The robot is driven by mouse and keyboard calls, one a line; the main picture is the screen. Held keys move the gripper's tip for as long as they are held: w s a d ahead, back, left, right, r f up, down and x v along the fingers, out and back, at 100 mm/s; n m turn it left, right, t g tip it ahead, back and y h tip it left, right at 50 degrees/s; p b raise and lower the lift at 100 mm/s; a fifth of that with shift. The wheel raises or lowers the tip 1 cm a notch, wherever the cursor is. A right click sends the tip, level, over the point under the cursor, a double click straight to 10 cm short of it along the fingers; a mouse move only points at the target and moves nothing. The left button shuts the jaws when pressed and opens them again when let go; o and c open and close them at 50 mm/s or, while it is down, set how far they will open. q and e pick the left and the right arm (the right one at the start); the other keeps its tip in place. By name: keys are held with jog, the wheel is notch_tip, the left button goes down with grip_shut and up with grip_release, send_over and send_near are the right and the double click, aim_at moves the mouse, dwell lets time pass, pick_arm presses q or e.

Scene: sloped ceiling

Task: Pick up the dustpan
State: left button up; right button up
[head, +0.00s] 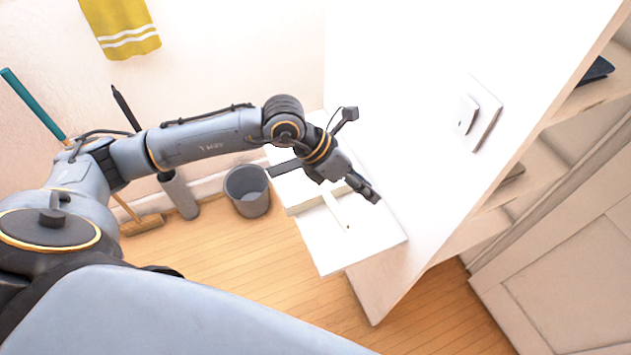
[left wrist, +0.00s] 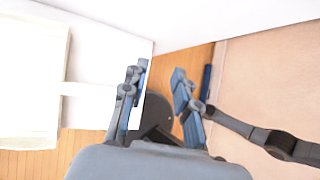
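I cannot make out a dustpan for certain in either view. My left gripper (head: 366,190) reaches in from the left and hangs above a white surface beside a white panel. In the left wrist view its two blue-grey fingers (left wrist: 159,71) stand apart with nothing gripped between them. A dark shape (left wrist: 157,114) shows low behind the fingers; I cannot tell what it is. My right gripper is in neither view.
A broom (head: 142,224) and a grey cylinder (head: 179,195) stand by the wall, left of a grey bin (head: 249,203). A yellow towel (head: 121,27) hangs above. The tall white panel (head: 420,120) borders my gripper on the right. Wooden floor (head: 235,262) is clear in front.

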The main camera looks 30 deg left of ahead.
pick_arm(q)
jog(key=w+a+f+y, duration=0.25)
jog(key=a+y, duration=0.25)
jog(key=a, duration=0.5)
jog(key=p, duration=0.2)
send_over(321, 189)
jog(key=s+d, duration=0.2)
jog(key=d, duration=0.2)
jog(key=shift+t, duration=0.3)
notch_tip(321, 189, down, 7)
jog(key=shift+a+r, duration=0.1)
jog(key=x, duration=0.1)
jog(key=p+x, duration=0.1)
jog(key=x, duration=0.1)
jog(key=p+x, duration=0.1)
jog(key=x, duration=0.1)
jog(key=shift+w+a, duration=0.1)
jog(key=shift+w, duration=0.2)
jog(key=shift+f, duration=0.25)
jog(key=shift+c, duration=0.5)
grip_shut()
